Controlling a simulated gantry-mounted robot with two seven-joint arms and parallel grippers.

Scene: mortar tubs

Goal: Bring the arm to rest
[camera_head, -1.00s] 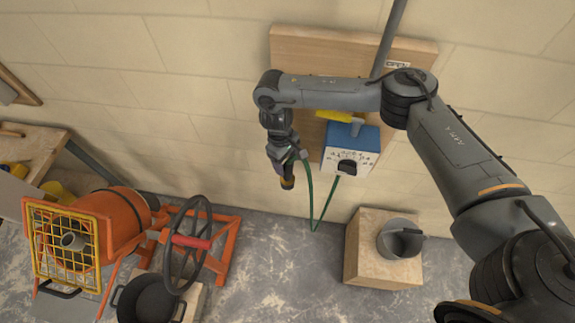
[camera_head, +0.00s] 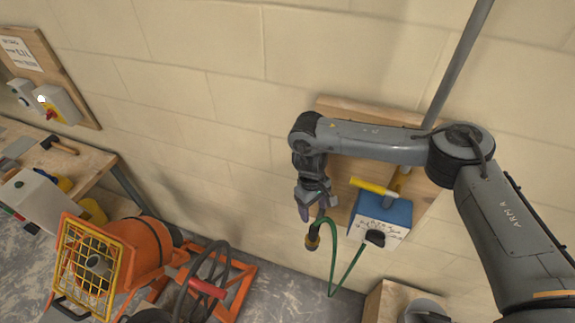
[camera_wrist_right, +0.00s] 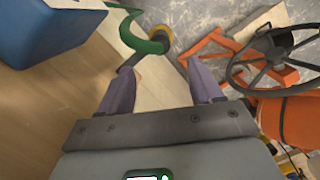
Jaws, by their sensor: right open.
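My right arm comes in from the right in the head view. Its gripper (camera_head: 318,210) is open, beside the wall board and left of the blue-topped control box (camera_head: 383,213). A hose end with a dark and yellow nozzle (camera_head: 312,238) hangs on a green hose (camera_head: 333,262) just below the fingers. In the right wrist view the two fingers (camera_wrist_right: 160,70) stand wide apart with nothing between them. The nozzle (camera_wrist_right: 160,38) shows beyond the fingertips there, with the green hose (camera_wrist_right: 125,30) curving beside it. My left gripper is not in view.
A yellow-handled valve (camera_head: 374,187) on a grey pipe is close above the box. An orange mixer (camera_head: 140,252) and a black wheel (camera_head: 205,285) stand lower left. A workbench (camera_head: 85,170) is at the left. The wall between bench and arm is clear.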

